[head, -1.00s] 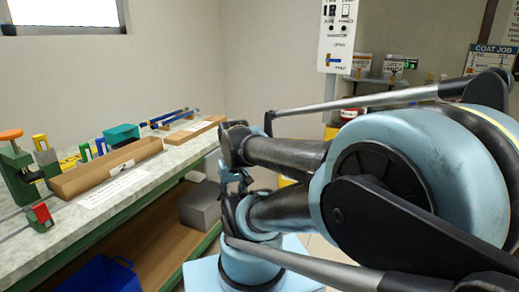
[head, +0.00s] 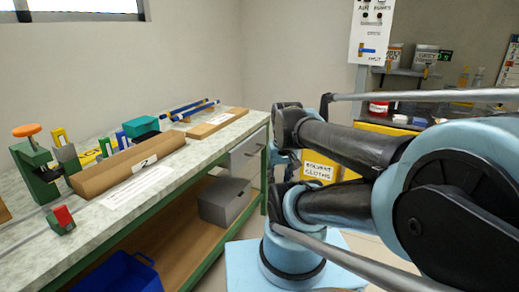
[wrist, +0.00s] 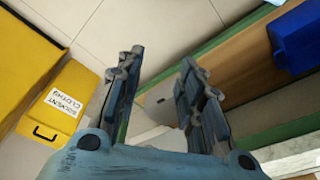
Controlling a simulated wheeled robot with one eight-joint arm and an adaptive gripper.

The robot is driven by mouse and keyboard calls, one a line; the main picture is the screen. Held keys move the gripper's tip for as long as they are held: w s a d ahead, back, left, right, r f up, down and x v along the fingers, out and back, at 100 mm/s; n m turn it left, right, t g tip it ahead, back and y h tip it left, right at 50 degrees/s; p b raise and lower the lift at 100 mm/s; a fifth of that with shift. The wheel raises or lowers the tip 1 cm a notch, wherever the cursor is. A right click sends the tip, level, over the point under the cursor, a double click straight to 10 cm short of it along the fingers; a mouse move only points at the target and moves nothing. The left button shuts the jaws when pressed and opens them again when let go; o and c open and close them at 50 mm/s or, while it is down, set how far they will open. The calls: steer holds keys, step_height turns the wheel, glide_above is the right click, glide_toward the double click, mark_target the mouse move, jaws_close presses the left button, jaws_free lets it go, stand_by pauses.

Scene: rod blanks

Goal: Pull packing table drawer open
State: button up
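The packing table (head: 200,152) runs along the left of the head view, with a pale top and green frame. Its grey drawer front (head: 247,151) shows under the top at the far right end and looks flush with the table. My gripper (wrist: 160,83) is open in the wrist view, its two fingers apart with nothing held. A pale grey surface with a dark spot shows between the fingers; I cannot tell what it is. In the head view my arm largely hides the gripper, which is right of the drawer front and not seen touching it.
A grey box (head: 226,201) and a blue bin (head: 117,274) are below the tabletop. A cardboard tray (head: 128,172), a green clamp (head: 36,172) and blue rods (head: 188,110) are on top. A yellow solvent-cloths bin (head: 319,169) stands behind my arm. Some floor is clear.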

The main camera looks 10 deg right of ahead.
steer(key=w+r+m, duration=0.2)
steer(key=w+r, duration=0.5)
steer(key=w, duration=0.3)
steer(key=r+m+g+y, duration=0.1)
steer(key=m+y, duration=0.1)
steer(key=m, duration=0.3)
glide_above(259, 149)
steer(key=s+d, duration=0.2)
steer(key=d, duration=0.1)
steer(key=x, duration=1.6)
steer(key=shift+f, duration=0.25)
jaws_close()
